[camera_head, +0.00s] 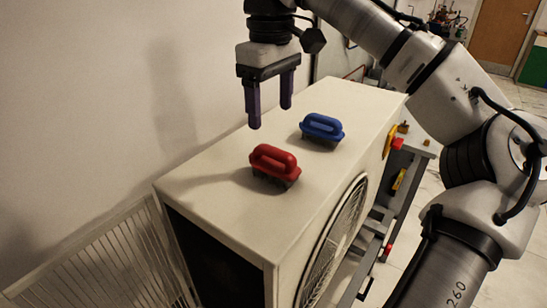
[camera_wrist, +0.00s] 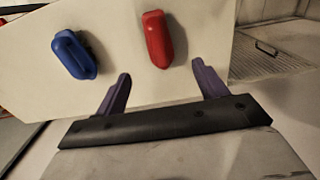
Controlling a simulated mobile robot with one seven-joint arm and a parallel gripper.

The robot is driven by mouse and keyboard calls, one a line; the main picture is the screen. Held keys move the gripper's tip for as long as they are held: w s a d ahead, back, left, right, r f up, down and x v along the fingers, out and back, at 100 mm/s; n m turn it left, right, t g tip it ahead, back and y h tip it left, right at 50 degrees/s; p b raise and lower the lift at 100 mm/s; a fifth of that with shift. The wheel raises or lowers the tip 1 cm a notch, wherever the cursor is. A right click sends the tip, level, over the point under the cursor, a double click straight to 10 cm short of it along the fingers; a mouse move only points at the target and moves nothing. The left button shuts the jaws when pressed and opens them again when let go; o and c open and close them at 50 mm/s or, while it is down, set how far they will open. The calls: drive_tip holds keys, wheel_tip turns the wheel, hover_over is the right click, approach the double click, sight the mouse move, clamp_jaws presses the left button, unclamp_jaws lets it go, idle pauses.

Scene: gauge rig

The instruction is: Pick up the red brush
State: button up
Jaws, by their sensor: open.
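The red brush (camera_head: 274,165) lies on top of the white box-shaped unit, handle up and bristles down, near its front end. It also shows in the wrist view (camera_wrist: 157,40), just beyond my fingers and a little nearer the right finger. My gripper (camera_head: 270,116) is open and empty above the unit's top, with its two purple fingers pointing down. It is apart from the brush, above and behind it in the head view. In the wrist view my gripper's fingertips (camera_wrist: 160,70) are spread wide, with nothing between them.
A blue brush (camera_head: 322,127) lies on the same white unit (camera_head: 225,187), behind and right of the red one. A wall stands close on the left. A fan grille (camera_head: 333,245) is on the unit's side. A metal table (camera_head: 408,180) with small coloured parts stands behind it.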

sight(273, 148)
wheel_tip(273, 148, down, 7)
drive_tip(key=shift+s+r, duration=0.1)
drive_tip(key=shift+r, duration=0.1)
drive_tip(key=shift+d+f+p, duration=0.15)
drive_tip(key=shift+f+p, duration=0.95)
drive_tip(key=shift+f, duration=1.6)
drive_tip(key=shift+c, duration=0.4)
drive_tip(key=c, duration=1.1)
drive_tip(key=shift+r, duration=0.15)
drive_tip(key=shift+r+p, duration=1)
drive_tip(key=shift+r, duration=8.9)
